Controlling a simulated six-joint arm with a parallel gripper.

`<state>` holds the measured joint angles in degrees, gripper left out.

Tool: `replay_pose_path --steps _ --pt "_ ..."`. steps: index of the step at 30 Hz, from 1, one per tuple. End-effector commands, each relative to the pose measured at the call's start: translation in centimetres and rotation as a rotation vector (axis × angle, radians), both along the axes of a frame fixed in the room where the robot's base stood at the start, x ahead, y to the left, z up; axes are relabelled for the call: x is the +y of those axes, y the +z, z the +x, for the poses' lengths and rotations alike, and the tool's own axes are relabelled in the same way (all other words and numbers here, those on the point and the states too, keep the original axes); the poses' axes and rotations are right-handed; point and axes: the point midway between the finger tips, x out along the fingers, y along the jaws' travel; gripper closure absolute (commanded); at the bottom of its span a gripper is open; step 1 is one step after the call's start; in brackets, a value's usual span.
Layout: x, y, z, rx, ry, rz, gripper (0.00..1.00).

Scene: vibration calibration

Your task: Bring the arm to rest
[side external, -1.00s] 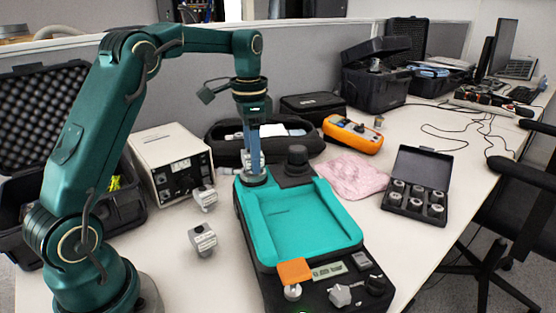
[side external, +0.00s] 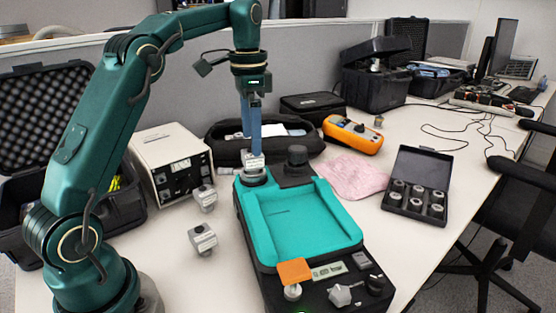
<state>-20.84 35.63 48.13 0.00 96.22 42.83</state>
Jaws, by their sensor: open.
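My gripper (side external: 252,146) points down at the back left corner of the calibration unit, with its blue fingers apart. A small silver sensor block (side external: 253,164) stands on a round dark mount at that corner, just below the fingertips. Whether the fingertips still touch the block I cannot tell. The calibration unit (side external: 243,223) is black with a teal tray top (side external: 305,222). It has a black knob post (side external: 297,157) at its back and an orange tab (side external: 294,271), a small display and knobs at its front.
Two loose silver sensors (side external: 204,198) (side external: 203,240) lie on the table left of the unit. A white instrument box (side external: 171,163) stands behind them. A pink cloth (side external: 355,176), an orange meter (side external: 353,134) and an open case of several sensors (side external: 417,186) are to the right. A black bag (side external: 228,145) lies behind my gripper.

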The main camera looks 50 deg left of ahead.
Motion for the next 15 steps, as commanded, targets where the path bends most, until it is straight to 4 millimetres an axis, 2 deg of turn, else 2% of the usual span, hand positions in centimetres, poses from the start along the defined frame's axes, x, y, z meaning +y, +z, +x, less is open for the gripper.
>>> replay_pose_path --steps 3,7,12,15 --pt "-0.4 0.8 0.1 -0.015 -0.011 0.005 0.08" --pt "-1.7 3.4 -0.4 -0.072 -0.044 0.025 0.08" --pt "-4.8 6.7 -3.3 -0.144 -0.09 0.044 0.08" --pt "-6.5 7.6 -5.2 -0.191 -0.086 0.049 0.08"
